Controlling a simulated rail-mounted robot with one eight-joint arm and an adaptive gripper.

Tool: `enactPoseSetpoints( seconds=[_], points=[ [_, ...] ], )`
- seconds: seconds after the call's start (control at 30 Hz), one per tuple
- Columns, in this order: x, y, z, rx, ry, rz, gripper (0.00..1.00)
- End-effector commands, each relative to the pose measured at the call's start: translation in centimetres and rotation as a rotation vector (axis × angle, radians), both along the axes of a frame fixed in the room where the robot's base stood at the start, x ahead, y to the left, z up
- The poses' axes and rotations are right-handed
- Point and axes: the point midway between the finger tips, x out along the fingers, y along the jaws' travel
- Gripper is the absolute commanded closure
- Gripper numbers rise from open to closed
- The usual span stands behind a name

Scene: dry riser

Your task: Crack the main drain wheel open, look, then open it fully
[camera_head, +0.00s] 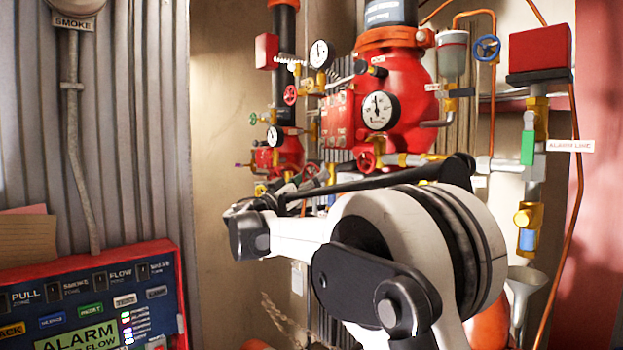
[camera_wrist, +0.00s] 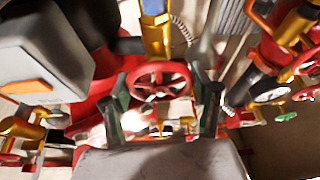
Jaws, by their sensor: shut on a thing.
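A red spoked handwheel (camera_wrist: 158,68) sits between the two dark fingers of my gripper (camera_wrist: 161,95) in the wrist view. The fingers stand on either side of its rim, and my gripper is shut on it. In the head view my white and black arm covers the lower middle, and my fingertips cannot be made out. A white-faced gauge (camera_head: 379,111) is mounted on the valve body.
Brass valves and pipes crowd the fingers in the wrist view. A blue handwheel (camera_head: 487,48), a red box (camera_head: 540,48) and a funnel (camera_head: 527,284) are on the right. An alarm panel (camera_head: 90,300) stands at the lower left. Bare wall (camera_head: 225,120) lies left of the piping.

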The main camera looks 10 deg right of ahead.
Motion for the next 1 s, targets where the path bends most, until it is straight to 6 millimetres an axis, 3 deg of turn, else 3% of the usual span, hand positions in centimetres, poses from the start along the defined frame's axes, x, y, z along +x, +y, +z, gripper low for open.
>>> enactPoseSetpoints(
  seconds=[0.37,1.0],
  points=[
    [-0.07,-0.05,-0.1,-0.068,0.126,0.0,0.67],
    [-0.11,-0.03,0.05,-0.351,0.643,0.001,0.67]
  ],
)
